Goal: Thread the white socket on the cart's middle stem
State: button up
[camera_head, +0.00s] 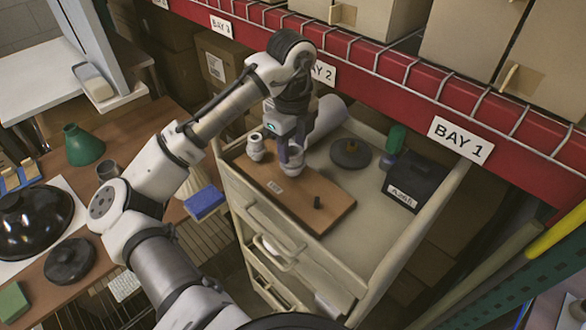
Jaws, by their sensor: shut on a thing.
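A brown wooden board (328,222) lies on top of the beige cart. My gripper (291,146) is over the middle of the board, pointing down, shut on the white socket (291,166). The socket is low, at or just above the board. The middle stem is hidden beneath the socket and gripper, so I cannot tell whether the socket is on it or how far. Another white socket (256,147) stands upright at the board's left end.
The cart top also holds a dark round disc (351,153), a green-topped bottle (393,143) and a black labelled box (414,180). A red shelf beam (395,88) runs behind the cart. A bench with a black lamp shade (33,222) is at left.

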jog(key=shift+f+m, duration=0.15)
jog(key=shift+m, duration=0.35)
jog(key=shift+m, duration=0.3)
jog(key=o, duration=0.7)
jog(key=shift+m, duration=0.3)
jog(key=o, duration=0.5)
jog(key=shift+w, duration=0.1)
jog(key=shift+c, duration=0.2)
notch_tip(320, 180, up, 14)
jog(key=b, duration=0.1)
jog(key=shift+b, duration=0.35)
jog(key=shift+f, duration=0.1)
